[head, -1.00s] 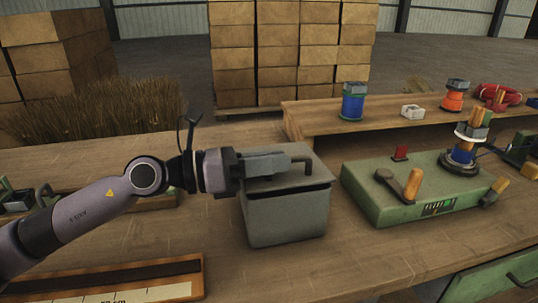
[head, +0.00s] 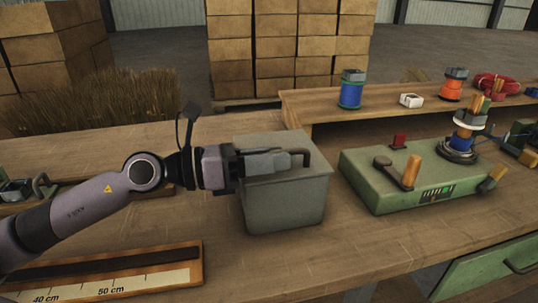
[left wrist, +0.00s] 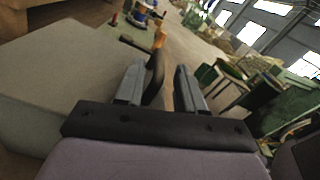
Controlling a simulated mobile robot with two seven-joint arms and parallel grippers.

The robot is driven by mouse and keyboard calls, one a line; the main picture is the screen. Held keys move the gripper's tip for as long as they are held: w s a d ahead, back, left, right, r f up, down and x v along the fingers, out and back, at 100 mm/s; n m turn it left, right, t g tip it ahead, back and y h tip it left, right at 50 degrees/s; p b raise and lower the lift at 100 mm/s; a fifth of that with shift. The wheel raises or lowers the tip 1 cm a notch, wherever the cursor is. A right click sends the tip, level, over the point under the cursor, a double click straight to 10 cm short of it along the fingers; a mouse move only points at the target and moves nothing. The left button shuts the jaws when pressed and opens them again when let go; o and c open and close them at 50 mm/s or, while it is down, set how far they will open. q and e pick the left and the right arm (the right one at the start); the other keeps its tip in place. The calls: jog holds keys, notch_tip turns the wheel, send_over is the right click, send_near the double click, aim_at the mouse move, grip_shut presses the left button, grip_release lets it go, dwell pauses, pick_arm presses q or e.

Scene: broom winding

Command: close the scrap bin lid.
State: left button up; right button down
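The grey scrap bin (head: 284,208) stands on the bench in the middle of the head view. Its grey lid (head: 305,173) lies level on top, and no gap shows along the visible rim. A dark bar handle (head: 306,158) stands up from the lid. My left gripper (head: 286,160) is level just over the lid, at the handle. In the left wrist view the gripper (left wrist: 158,72) has its fingers apart. The handle (left wrist: 154,78) lies beside the left finger, with clear space to the right finger. My right gripper is not in view.
A green winding machine (head: 405,188) with cranks stands right of the bin. A wooden shelf (head: 330,101) behind carries a blue spool (head: 352,92) and an orange spool (head: 452,88). A ruler board (head: 105,275) lies front left. The bench in front of the bin is clear.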

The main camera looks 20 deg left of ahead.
pick_arm(q)
jog(key=shift+a, duration=0.1)
